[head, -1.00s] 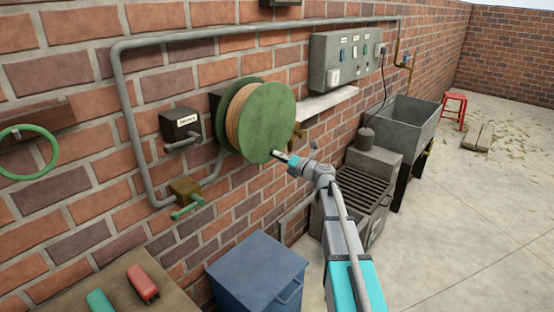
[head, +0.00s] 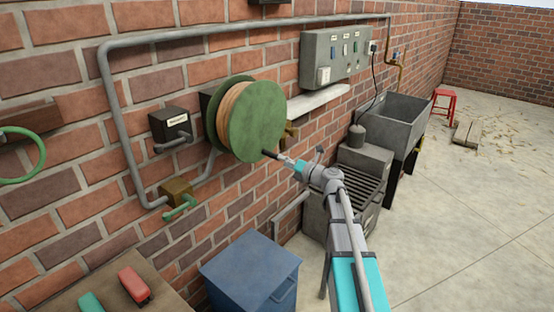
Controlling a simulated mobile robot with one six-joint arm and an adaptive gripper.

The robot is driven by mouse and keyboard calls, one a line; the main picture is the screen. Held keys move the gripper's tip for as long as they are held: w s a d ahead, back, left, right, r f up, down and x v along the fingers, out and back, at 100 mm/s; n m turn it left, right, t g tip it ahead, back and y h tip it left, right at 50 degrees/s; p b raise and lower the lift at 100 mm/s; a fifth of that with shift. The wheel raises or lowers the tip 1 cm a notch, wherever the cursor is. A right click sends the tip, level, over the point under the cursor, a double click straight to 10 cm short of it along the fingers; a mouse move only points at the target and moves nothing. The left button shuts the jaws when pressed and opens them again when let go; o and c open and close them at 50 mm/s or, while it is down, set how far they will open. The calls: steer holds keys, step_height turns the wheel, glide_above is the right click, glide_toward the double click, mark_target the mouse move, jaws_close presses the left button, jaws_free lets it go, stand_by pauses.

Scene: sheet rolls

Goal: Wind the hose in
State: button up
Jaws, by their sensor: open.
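The hose reel (head: 257,120) is on the brick wall left of centre, with green round flanges. Tan hose (head: 232,112) is wound between them. A short dark peg (head: 270,154), seemingly the reel's handle, sticks out at the lower right of the front flange. My gripper (head: 286,161) is open, just right of and below the peg, in line with it. It is small here, and I cannot tell whether its fingers touch or surround the peg. The hose's free end cannot be made out.
A grey pipe (head: 116,110) frames the reel, with a green-handled valve (head: 179,208) below left. A blue cabinet (head: 245,268) stands below. The floor at right is mostly clear.

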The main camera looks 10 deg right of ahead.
steer(key=v, duration=0.6)
steer(key=shift+s, duration=0.1)
stand_by(0.5)
